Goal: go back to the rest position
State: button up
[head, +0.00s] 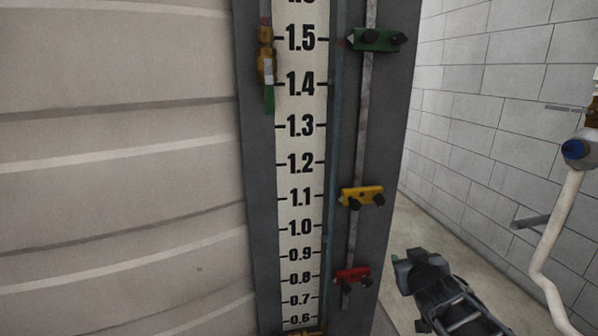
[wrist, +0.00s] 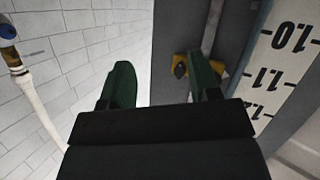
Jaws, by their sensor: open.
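My gripper (wrist: 163,82) shows in the wrist view with its two dark green fingers spread apart and nothing between them. In the head view my gripper (head: 412,275) is at the lower right, in front of the floor and to the right of the gauge board. It looks apart from the board and its markers. The rest position itself is not marked in either view.
A tall level gauge (head: 301,165) with black numbers stands beside a large pale ribbed tank (head: 120,170). Green (head: 377,39), yellow (head: 362,196) and red (head: 351,275) markers sit on a rod. A white pipe (head: 556,230) with a blue-capped valve (head: 575,150) runs at right.

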jog(key=s+a+f+m+g+p, duration=0.1)
jog(key=s+f+m+g+p, duration=0.2)
jog(key=s+g, duration=0.45)
jog(key=s+a+r+n+g+y+p, duration=0.1)
jog(key=s+a+n+g+y+p, duration=0.1)
jog(key=s+a+p, duration=0.2)
jog(key=s+a, duration=0.3)
jog(key=a, duration=0.2)
jog(key=shift+r+g, duration=0.35)
jog(key=shift+r, duration=0.05)
dwell(1.0)
